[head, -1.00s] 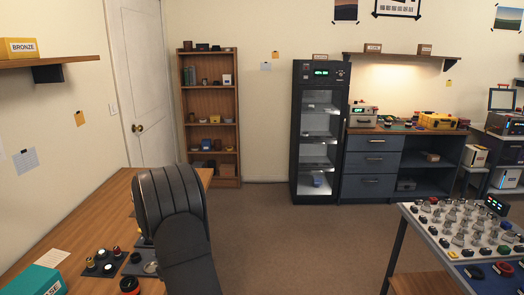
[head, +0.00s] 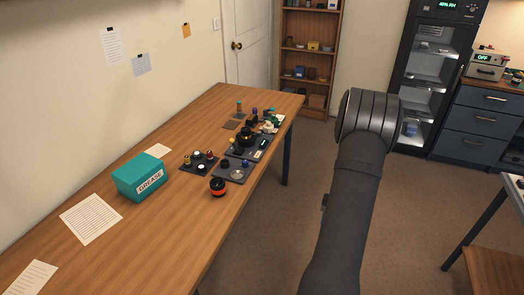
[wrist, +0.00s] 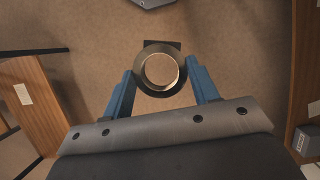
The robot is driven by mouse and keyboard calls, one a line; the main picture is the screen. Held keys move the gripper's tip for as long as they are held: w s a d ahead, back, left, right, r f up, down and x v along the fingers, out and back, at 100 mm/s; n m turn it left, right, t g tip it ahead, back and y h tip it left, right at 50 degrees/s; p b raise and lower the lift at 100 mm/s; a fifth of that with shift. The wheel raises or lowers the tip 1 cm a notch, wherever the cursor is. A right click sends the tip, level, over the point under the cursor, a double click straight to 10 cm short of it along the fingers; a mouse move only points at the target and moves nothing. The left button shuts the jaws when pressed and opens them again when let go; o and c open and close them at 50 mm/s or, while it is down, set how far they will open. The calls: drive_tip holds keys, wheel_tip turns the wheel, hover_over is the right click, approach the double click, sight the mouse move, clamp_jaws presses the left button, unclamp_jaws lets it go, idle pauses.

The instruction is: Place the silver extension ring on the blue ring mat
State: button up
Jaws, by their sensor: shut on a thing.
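In the wrist view my gripper (wrist: 160,72) has its two blue fingers closed on the sides of a ring (wrist: 160,92). The ring has a dark rim and a pale inner wall, with carpet visible through its hole. It is held above the floor, touching no table. I take it for the silver extension ring, though little silver shows. In the head view my arm covers the gripper and the ring. I cannot make out the blue ring mat in either current view.
A wooden bench (head: 150,225) at left bears a teal grease box (head: 139,178), dark trays (head: 232,178) of small parts and a black-and-red part (head: 218,187). A dark glass-door cabinet (head: 398,120) stands behind. A table edge (head: 490,225) shows at right. Open carpet lies between.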

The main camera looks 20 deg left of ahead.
drive_tip(key=s+a+r+m+t+y, duration=0.1)
drive_tip(key=s+a+r+m, duration=0.15)
drive_tip(key=a, duration=1.25)
drive_tip(key=s+a+r+m+y, duration=0.2)
drive_tip(key=a+r+m, duration=0.2)
drive_tip(key=a, duration=1.1)
drive_tip(key=s+a+r+m+t+y, duration=0.1)
drive_tip(key=s+a+r+m, duration=0.3)
drive_tip(key=s+a, duration=0.7)
drive_tip(key=s+a+r+m+t, duration=0.1)
drive_tip(key=s+a+r+m, duration=0.3)
drive_tip(key=s+a, duration=0.65)
hover_over(118, 245)
drive_tip(key=d, duration=0.1)
drive_tip(key=f, duration=0.6)
drive_tip(key=shift+w+d+f, duration=0.2)
drive_tip(key=shift+w+f, duration=0.1)
drive_tip(key=shift+f, duration=0.1)
drive_tip(key=shift+s+a+f, duration=0.1)
drive_tip(key=shift+f, duration=1.95)
drive_tip(key=shift+f, duration=0.15)
